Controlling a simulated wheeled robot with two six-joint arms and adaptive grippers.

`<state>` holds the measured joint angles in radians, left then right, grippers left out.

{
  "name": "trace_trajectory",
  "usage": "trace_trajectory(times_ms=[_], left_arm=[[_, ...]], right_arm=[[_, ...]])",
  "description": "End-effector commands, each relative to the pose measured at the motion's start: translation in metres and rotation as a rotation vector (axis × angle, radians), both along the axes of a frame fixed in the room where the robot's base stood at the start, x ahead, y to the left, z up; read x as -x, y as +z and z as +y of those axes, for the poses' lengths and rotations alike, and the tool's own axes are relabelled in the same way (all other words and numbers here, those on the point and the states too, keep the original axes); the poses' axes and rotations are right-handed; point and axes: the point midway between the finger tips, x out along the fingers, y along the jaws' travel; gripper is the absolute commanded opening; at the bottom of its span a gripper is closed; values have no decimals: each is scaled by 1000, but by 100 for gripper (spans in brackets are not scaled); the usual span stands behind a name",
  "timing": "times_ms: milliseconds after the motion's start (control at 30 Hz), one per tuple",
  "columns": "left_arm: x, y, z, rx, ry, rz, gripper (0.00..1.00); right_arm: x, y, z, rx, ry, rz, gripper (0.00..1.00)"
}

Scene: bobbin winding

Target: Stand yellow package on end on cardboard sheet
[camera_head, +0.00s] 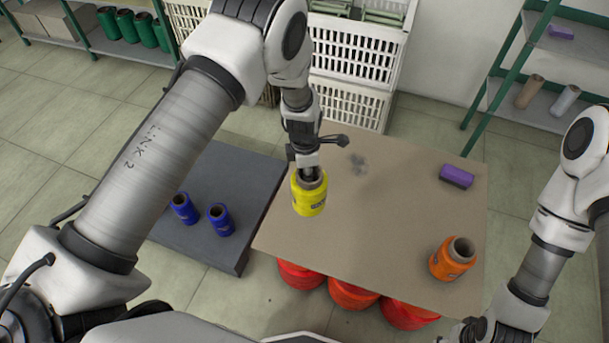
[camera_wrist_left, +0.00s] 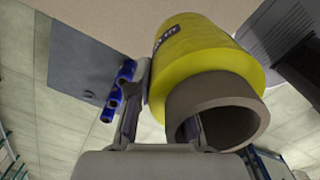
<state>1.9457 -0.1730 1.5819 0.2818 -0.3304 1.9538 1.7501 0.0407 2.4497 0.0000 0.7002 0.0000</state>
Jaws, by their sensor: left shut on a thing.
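The yellow package (camera_head: 309,199) is a wound bobbin on a brown tube, and it looks upright with the tube end up. My left gripper (camera_head: 309,173) is shut on it from above. In the left wrist view, one finger of the gripper (camera_wrist_left: 163,125) goes inside the tube and the other lies outside, beside the yellow package (camera_wrist_left: 205,60). The package is over the left part of the cardboard sheet (camera_head: 390,215); I cannot tell whether it touches. The sheet also shows in the left wrist view (camera_wrist_left: 100,18). My right gripper (camera_head: 478,330) is partly cut off at the bottom right.
An orange package (camera_head: 450,262) stands at the sheet's front right, and a purple one (camera_head: 456,176) lies at the back right. Red packages (camera_head: 352,294) are under the sheet. Two blue packages (camera_head: 221,219) stand on a dark board (camera_head: 235,165) at left. White crates (camera_head: 350,105) stand behind.

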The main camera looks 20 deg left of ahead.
Motion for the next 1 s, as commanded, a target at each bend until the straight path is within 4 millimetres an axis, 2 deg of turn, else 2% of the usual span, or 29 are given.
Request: trace_trajectory(times_ms=[267,667,700,1000], left_arm=[[1,-20,0,5,0,14,0],[1,-77,1,5,0,12,0],[0,-69,0,5,1,11,0],[2,-68,0,5,1,11,0]], right_arm=[[0,-15,0,0,1,1,40],[0,-54,0,0,1,1,40],[1,-47,0,0,1,1,40],[0,-46,0,0,1,1,40]])
